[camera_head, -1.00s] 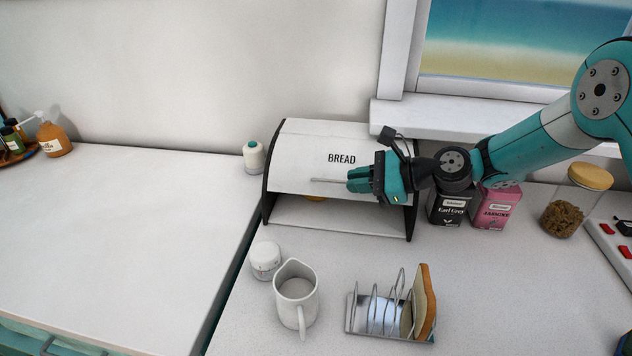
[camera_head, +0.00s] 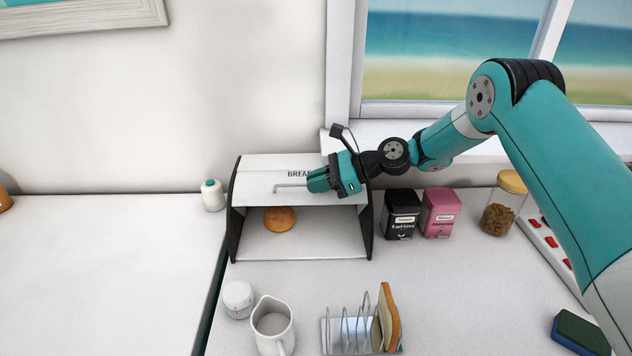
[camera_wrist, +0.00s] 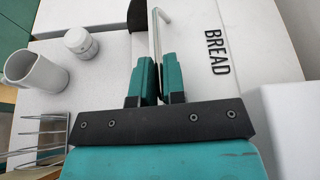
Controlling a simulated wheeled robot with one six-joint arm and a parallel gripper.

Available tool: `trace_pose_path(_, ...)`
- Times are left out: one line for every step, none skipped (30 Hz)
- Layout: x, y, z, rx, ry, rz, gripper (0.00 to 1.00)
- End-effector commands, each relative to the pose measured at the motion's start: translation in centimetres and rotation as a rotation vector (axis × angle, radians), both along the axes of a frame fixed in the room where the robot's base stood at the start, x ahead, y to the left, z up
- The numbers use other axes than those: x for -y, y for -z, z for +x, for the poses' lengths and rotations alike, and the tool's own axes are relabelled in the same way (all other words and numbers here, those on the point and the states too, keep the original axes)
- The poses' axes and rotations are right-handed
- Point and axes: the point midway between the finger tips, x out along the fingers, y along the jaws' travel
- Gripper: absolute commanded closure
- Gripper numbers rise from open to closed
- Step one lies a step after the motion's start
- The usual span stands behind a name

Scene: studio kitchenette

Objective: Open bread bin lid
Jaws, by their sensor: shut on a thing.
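The white bread bin has black side panels, and its lid (camera_head: 258,172) is raised well up, with the word BREAD partly covered by my gripper. A round bun (camera_head: 279,219) shows inside the open front. My gripper (camera_head: 318,182) is shut on the lid's thin metal handle (camera_head: 290,186), near its right part. In the wrist view, the handle (camera_wrist: 158,30) runs between my two teal fingers (camera_wrist: 158,82), and the lid (camera_wrist: 255,45) lies to their right.
A black tin (camera_head: 402,214) and a pink tin (camera_head: 440,212) stand right of the bin, then a jar (camera_head: 503,203). In front are a small white pot (camera_head: 238,299), a white jug (camera_head: 272,326) and a toast rack (camera_head: 350,335) with bread. A white bottle (camera_head: 213,195) stands left of the bin.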

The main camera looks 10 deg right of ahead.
Motion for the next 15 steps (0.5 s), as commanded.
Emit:
trace_pose_path(0.30,0.38,0.18,-0.004,0.010,-0.008,1.00)
trace_pose_path(0.27,0.39,0.18,-0.004,0.010,-0.008,1.00)
trace_pose_path(0.25,0.40,0.17,-0.005,0.010,-0.008,1.00)
trace_pose_path(0.23,0.40,0.16,-0.005,0.010,-0.008,1.00)
trace_pose_path(0.23,0.41,0.16,-0.005,0.010,-0.008,1.00)
trace_pose_path(0.21,0.42,0.15,-0.005,0.010,-0.008,0.80)
trace_pose_path(0.19,0.41,0.14,-0.005,0.009,-0.008,0.73)
trace_pose_path(0.16,0.39,0.13,-0.004,0.008,-0.008,0.66)
trace_pose_path(0.11,0.36,0.11,-0.004,0.007,-0.007,0.66)
trace_pose_path(0.09,0.33,0.10,-0.004,0.006,-0.007,0.66)
trace_pose_path(0.06,0.32,0.09,-0.003,0.005,-0.006,0.66)
trace_pose_path(0.03,0.29,0.08,-0.003,0.004,-0.006,0.66)
trace_pose_path(0.02,0.28,0.07,-0.002,0.004,-0.005,0.66)
trace_pose_path(0.01,0.27,0.07,-0.002,0.004,-0.005,0.66)
trace_pose_path(0.02,0.25,0.06,-0.002,0.004,-0.005,0.66)
